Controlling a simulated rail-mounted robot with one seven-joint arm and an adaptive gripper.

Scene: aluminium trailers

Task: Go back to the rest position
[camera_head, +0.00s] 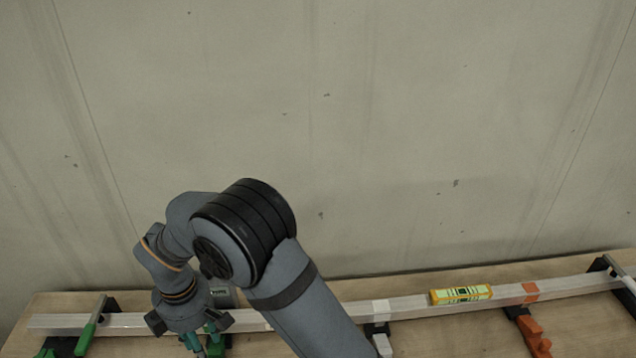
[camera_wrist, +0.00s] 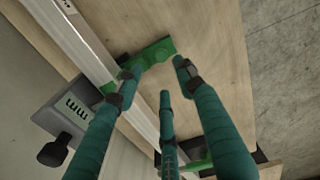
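My gripper (camera_wrist: 160,82) shows in the wrist view with its green-wrapped fingers spread apart and nothing seen between them. In the head view my gripper (camera_head: 205,343) points down over the left part of the wooden table, close to the front of the long aluminium bar (camera_head: 405,305). In the wrist view the bar (camera_wrist: 82,42) runs along the left, and a green clamp part (camera_wrist: 150,54) lies just beyond the fingertips. Whether a finger touches that part, I cannot tell. My arm hides some of the bar and table in the head view.
A green-handled clamp (camera_head: 90,325) holds the bar's left end. A yellow level (camera_head: 461,294) lies on the bar. An orange clamp (camera_head: 532,330), a white-handled clamp (camera_head: 382,342) and a right-end clamp (camera_head: 622,275) stand along it. A grey block (camera_wrist: 70,115) sits beside the bar. A bare wall stands behind.

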